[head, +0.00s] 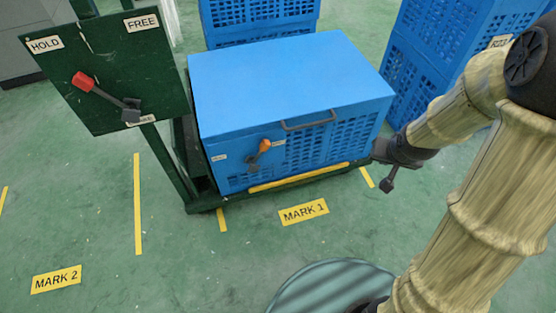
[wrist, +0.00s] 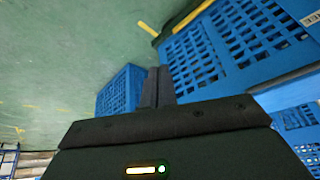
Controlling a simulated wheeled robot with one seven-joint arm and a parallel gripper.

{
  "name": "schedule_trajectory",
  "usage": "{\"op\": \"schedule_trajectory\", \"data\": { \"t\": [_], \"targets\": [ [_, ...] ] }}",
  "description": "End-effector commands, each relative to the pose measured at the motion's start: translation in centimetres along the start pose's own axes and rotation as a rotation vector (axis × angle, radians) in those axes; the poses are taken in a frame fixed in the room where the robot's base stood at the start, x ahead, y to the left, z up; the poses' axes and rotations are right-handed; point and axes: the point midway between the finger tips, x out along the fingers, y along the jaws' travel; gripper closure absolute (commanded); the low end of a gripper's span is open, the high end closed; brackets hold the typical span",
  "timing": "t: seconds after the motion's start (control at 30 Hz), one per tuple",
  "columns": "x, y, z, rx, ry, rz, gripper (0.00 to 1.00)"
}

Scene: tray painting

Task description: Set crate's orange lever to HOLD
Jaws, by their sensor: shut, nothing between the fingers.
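The blue crate (head: 290,85) sits on a green cart with its lid shut. Its orange lever (head: 265,146) is on the front face, left of a dark handle (head: 308,121), tilted up and to the right from its pivot. A small white label lies on each side of the lever, too small to read. My gripper (head: 388,184) is beyond the crate's right front corner, apart from the lever, shut and empty. In the wrist view its closed fingers (wrist: 158,88) show beside a blue slatted crate wall (wrist: 225,50); the orange lever is not visible there.
A green panel (head: 85,60) with a red-knobbed lever (head: 84,82) and HOLD and FREE labels stands at the left. Stacked blue crates (head: 440,60) stand behind. Yellow MARK 1 (head: 304,212) and MARK 2 (head: 56,279) labels lie on open green floor.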

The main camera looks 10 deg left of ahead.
Motion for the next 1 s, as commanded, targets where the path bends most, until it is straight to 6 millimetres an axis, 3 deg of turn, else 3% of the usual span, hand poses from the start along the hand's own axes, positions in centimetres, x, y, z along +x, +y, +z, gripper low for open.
{"op": "schedule_trajectory", "data": {
  "t": [0.03,0.3,0.5,0.73,1.0],
  "targets": [
    [1.9,-0.3,-0.6,0.008,0.021,-0.023,1.00],
    [9.6,-4.4,-4.0,0.090,0.145,-0.275,1.00],
    [14.2,-9.0,-4.2,0.216,0.164,-0.580,1.00],
    [16.8,-13.9,-1.8,0.422,0.077,-0.992,1.00],
    [16.1,-16.8,2.8,0.714,-0.175,-1.503,1.00]
  ]
}}
